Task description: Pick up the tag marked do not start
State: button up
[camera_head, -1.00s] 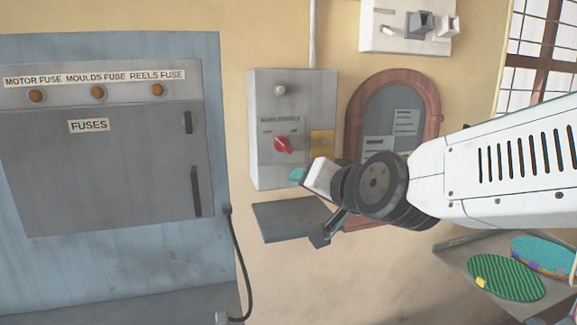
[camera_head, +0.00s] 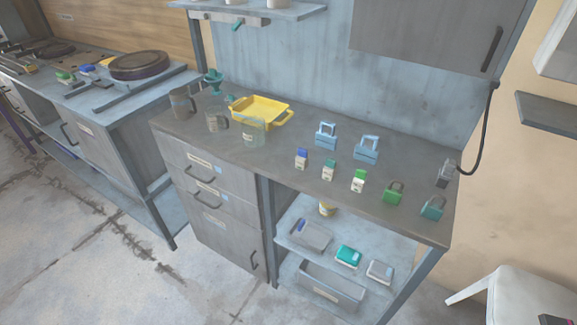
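Several small upright pieces with white lower parts and coloured tops stand on the grey workbench (camera_head: 240,160): one blue (camera_head: 301,158), one teal (camera_head: 329,170), one green (camera_head: 358,181). Their markings are too small to read, so I cannot tell which, if any, is the do not start tag. My gripper is not in view.
Two light-blue clasp-like pieces (camera_head: 326,135), a green padlock (camera_head: 393,192), a teal padlock (camera_head: 432,207) and a yellow tray (camera_head: 262,111) share the bench. A lower shelf (camera_head: 287,235) holds boxes. Open floor lies at the left front.

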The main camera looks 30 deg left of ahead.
aim_at(323, 139)
jog(key=u, duration=0.35)
jog(key=k, duration=0.75)
jog(key=u, duration=1.2)
jog(key=i, duration=1.2)
jog(key=z, duration=0.9)
jog(key=i, duration=0.7)
jog(key=z, duration=0.05)
